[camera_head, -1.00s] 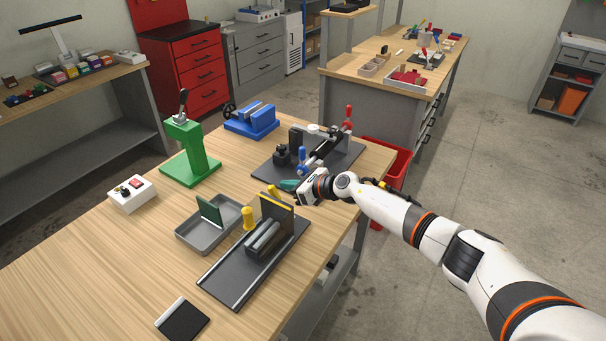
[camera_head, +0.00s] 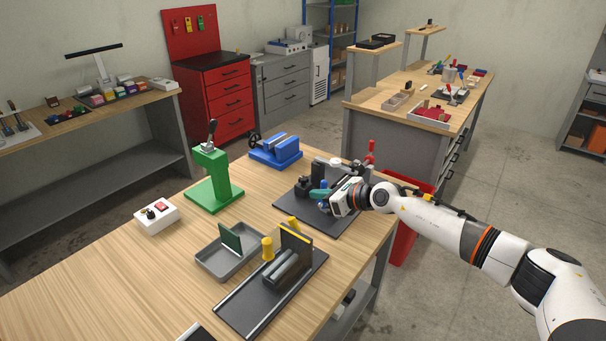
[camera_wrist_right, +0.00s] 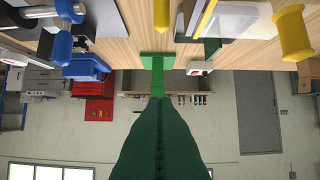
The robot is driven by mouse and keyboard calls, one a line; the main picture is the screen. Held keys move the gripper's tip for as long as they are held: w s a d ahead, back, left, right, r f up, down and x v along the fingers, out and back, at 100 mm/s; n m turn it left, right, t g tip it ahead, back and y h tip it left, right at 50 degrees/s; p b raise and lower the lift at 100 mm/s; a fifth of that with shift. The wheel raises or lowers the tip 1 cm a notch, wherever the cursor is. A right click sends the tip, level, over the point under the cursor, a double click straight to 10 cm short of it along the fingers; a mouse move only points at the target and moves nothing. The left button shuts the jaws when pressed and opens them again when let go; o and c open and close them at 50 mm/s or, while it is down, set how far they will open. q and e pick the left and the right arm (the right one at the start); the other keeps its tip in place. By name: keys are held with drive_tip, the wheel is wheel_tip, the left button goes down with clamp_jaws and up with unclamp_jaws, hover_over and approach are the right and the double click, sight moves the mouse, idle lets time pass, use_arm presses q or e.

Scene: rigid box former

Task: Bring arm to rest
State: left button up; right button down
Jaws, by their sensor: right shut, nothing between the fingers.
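My right gripper (camera_head: 318,194) has teal fingers and a white body. In the head view it reaches in from the right, in front of the black fixture plate (camera_head: 340,222) at the table's far right. Its fingers are together with nothing between them; its height above the plate is hard to tell. In the right wrist view the dark green fingers (camera_wrist_right: 158,112) run up the middle as one closed shape. Beyond them stands the green press (camera_wrist_right: 157,80), which appears upside down. My left gripper is in neither view.
The wooden table (camera_head: 130,285) holds the green press (camera_head: 212,178), blue vise (camera_head: 275,150), white switch box (camera_head: 157,217), grey tray (camera_head: 215,268) and black folding fixture (camera_head: 250,310). A red bin (camera_head: 402,243) stands below the arm. The table's left front is mostly clear.

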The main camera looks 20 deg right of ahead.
drive_tip(key=s+a+r+m+t+h, duration=0.1)
drive_tip(key=s+a+m+t, duration=0.75)
drive_tip(key=m, duration=0.95)
drive_tip(key=s+d+f+m+g+h, duration=0.3)
drive_tip(key=s+f+m+g+h, duration=0.15)
drive_tip(key=s+m, duration=0.4)
drive_tip(key=s+d+f+m+g+h, duration=0.35)
drive_tip(key=s+f+m, duration=0.25)
drive_tip(key=s+m, duration=0.25)
drive_tip(key=s+d+f+m+g+y, duration=0.1)
drive_tip(key=s+f+m+g, duration=0.25)
drive_tip(key=s, duration=0.55)
drive_tip(key=s+f+m+g, duration=0.2)
drive_tip(key=s+m+g, duration=0.15)
drive_tip(key=s, duration=0.55)
wheel_tip(320, 180, down, 31)
drive_tip(key=s+g+b, duration=0.2)
drive_tip(key=s+b, duration=0.1)
drive_tip(key=s+d+f+g+b, duration=0.1)
drive_tip(key=s+d+f+b, duration=0.1)
drive_tip(key=s+f, duration=1.3)
drive_tip(key=shift+s+d+f+n, duration=0.15)
drive_tip(key=shift+d+f+n, duration=0.25)
drive_tip(key=shift+d+f, duration=0.2)
